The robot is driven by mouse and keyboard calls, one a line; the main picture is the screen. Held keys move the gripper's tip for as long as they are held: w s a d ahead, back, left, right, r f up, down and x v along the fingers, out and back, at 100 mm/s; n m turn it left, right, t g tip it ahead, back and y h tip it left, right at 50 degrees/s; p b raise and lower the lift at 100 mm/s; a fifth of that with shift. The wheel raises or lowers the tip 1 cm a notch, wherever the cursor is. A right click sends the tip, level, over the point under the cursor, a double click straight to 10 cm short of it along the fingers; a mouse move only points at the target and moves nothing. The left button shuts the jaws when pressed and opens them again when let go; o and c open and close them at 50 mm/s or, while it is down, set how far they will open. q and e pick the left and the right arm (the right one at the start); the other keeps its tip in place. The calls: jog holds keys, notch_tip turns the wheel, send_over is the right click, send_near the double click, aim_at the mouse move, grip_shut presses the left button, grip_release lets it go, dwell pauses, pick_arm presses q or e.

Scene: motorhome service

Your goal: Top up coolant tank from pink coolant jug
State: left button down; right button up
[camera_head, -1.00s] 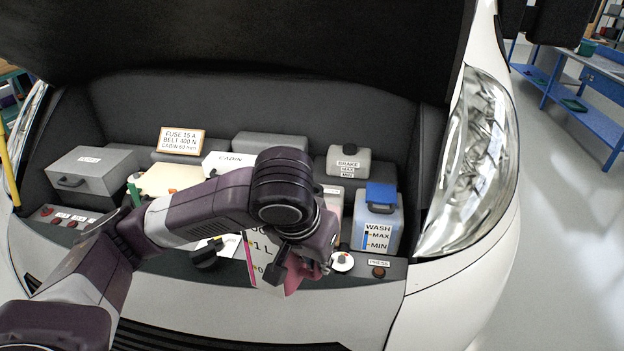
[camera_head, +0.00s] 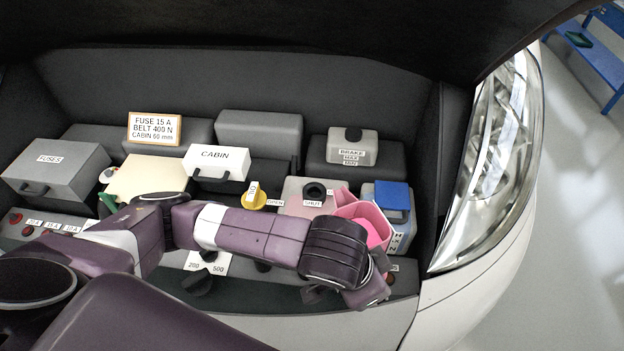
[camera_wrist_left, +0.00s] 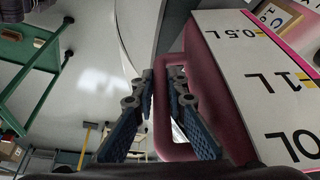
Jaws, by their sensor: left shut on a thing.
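The pink coolant jug (camera_head: 352,211) is at the right of the engine bay, its open top facing up and pink showing inside. Its upper left edge is close to the coolant tank (camera_head: 293,187), a pale pinkish box with a dark round neck (camera_head: 314,190) and a SHUT label. I cannot tell whether they touch or whether coolant flows. My left gripper (camera_wrist_left: 162,85) is shut on the jug's dark pink handle (camera_wrist_left: 165,148). The jug's white scale panel (camera_wrist_left: 255,75) shows beside the fingers. My forearm hides the tank's front in the head view. My right gripper is out of view.
A yellow cap (camera_head: 254,196) sits left of the tank neck by an OPEN label. The blue-capped washer tank (camera_head: 393,196) stands close right of the jug. The brake reservoir (camera_head: 352,147) and white CABIN box (camera_head: 216,162) are behind. The raised hood (camera_head: 270,22) hangs above.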

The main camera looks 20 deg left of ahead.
pick_arm(q)
jog(key=shift+r, duration=0.1)
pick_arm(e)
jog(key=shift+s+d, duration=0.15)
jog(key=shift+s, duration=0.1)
